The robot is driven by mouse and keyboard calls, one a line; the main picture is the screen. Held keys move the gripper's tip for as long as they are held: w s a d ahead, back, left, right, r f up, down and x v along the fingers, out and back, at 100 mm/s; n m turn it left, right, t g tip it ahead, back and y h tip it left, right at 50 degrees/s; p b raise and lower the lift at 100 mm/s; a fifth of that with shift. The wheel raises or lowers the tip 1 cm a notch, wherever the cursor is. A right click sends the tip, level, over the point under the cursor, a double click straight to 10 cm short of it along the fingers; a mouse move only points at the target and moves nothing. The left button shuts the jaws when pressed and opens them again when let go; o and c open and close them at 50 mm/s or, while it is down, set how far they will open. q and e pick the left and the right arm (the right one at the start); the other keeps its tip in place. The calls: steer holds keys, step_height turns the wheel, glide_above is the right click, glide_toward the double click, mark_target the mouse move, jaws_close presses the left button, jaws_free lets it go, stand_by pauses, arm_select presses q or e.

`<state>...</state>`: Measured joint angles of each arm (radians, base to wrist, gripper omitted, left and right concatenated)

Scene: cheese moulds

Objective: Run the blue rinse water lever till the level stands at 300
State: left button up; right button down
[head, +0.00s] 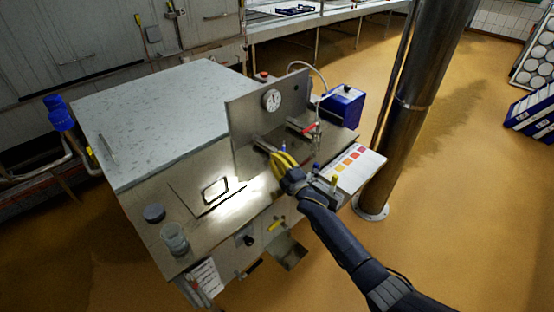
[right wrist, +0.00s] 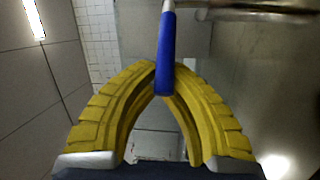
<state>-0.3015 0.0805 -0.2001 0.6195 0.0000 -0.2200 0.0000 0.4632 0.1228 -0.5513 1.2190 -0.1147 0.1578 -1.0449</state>
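The blue lever (right wrist: 165,55) stands between the two yellow fingers of my right gripper (right wrist: 167,75) in the right wrist view, and both fingertips appear to close on it. In the head view my right gripper (head: 281,160) is at a short metal pipe (head: 266,145) on the front of the upright steel panel, and its fingers hide the lever there. A clear glass vessel (head: 174,240) stands at the bench's front left corner; its marks and contents are too small to read. No level at 300 can be read. My left gripper is not in view.
A red lever (head: 306,129) sits on another pipe to the right. A round dial (head: 271,100) is on the panel. A blue box (head: 343,105) stands behind, and a colour chart (head: 355,167) lies right. A steel column (head: 405,110) rises beside the bench.

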steer(key=s, duration=0.2)
steer(key=s+d, duration=0.1)
steer(key=s, duration=0.5)
steer(key=shift+d+f, duration=0.3)
steer(key=shift+d, duration=0.05)
stand_by(0.4)
